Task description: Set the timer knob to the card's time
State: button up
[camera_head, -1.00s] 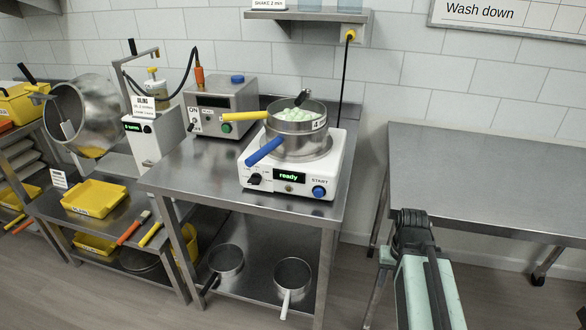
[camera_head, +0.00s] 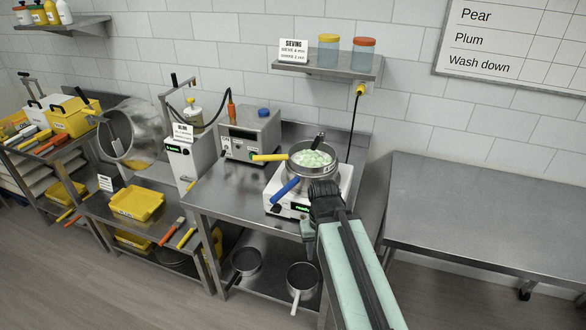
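The white shaker machine (camera_head: 273,189) stands on the steel bench, with a green "ready" display (camera_head: 301,208) on its front. The small black timer knob (camera_head: 276,208) is at the left of that front; its pointer setting is too small to read. The white card (camera_head: 293,51) headed "SIEVING" stands on the wall shelf; its smaller lines are blurred, though the earlier picture shows "SHAKE 2 min". My gripper (camera_head: 323,190) is in front of the machine's right side, right of the knob and apart from it. It hides the START button. Its fingers are not clear.
A grey control box (camera_head: 252,135) stands behind left. The right-hand steel table (camera_head: 480,220) is bare. Two pans (camera_head: 302,276) lie on the lower shelf.

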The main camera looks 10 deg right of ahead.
aim_at(277, 208)
jog(key=z, duration=0.4)
jog(key=k, duration=1.25)
jog(key=z, duration=0.3)
jog(key=i, duration=0.45)
jog(key=u, duration=1.1)
jog(key=i, duration=1.5)
jog(key=u, duration=0.75)
jog(key=k, duration=0.8)
jog(key=u, duration=0.15)
jog(key=i, duration=0.95)
jog(key=z, duration=0.05)
